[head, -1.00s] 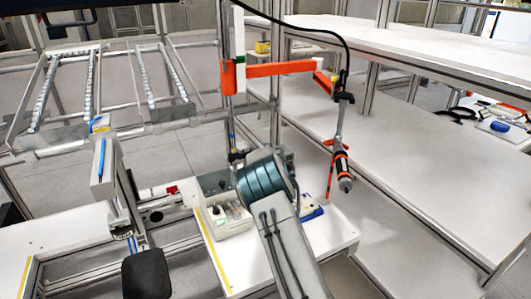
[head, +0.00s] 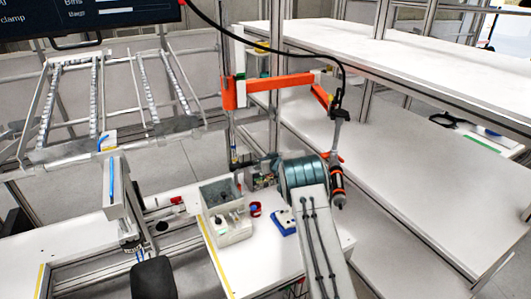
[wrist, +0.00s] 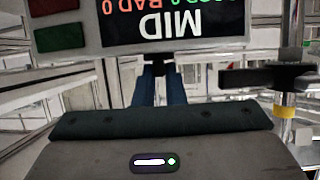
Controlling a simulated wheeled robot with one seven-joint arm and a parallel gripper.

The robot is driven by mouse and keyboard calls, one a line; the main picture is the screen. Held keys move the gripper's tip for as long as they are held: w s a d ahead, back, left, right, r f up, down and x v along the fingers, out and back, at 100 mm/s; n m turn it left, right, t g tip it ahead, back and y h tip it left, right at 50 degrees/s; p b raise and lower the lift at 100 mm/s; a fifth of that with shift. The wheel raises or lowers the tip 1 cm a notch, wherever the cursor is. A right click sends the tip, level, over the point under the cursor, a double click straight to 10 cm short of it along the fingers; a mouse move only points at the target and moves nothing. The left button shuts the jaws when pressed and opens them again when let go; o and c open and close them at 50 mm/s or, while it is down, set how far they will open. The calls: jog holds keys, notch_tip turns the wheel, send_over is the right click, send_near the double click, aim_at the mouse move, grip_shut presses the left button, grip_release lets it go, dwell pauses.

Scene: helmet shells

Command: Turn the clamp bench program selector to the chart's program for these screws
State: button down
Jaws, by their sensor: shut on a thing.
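In the wrist view, my gripper (wrist: 160,75) has its two dark blue fingers close together on a small black part (wrist: 160,62), which looks like the selector knob. Just above it is a panel (wrist: 88,42) with a display (wrist: 165,22) that reads "MID" upside down, with "BAD 0" beyond it. A red button (wrist: 52,6) and a green button (wrist: 62,38) sit at the panel's left. In the head view my forearm hides the gripper and the knob. Part of a dark screen (head: 90,15) shows at the top left; its chart text is cut off.
A grey bin (head: 207,194), a white box with black knobs (head: 236,236), a red ring (head: 255,210) and a blue box (head: 285,223) stand on the bench left of my arm. A screwdriver (head: 337,180) hangs close at its right. Shelves fill the right.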

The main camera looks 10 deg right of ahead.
jog(key=n+y+p, duration=0.2)
jog(key=shift+d+r+g+p, duration=0.2)
jog(key=shift+d+g+p, duration=0.05)
jog(key=shift+g+p, duration=0.15)
jog(key=shift+w+f+n+g+y, duration=0.1)
jog(key=shift+f+n+g+y, duration=0.15)
jog(key=shift+n+g+y, duration=0.45)
jog(key=shift+n+y, duration=0.4)
jog(key=shift+y, duration=0.1)
jog(key=c, duration=1.5)
grip_release()
jog(key=shift+r, duration=0.1)
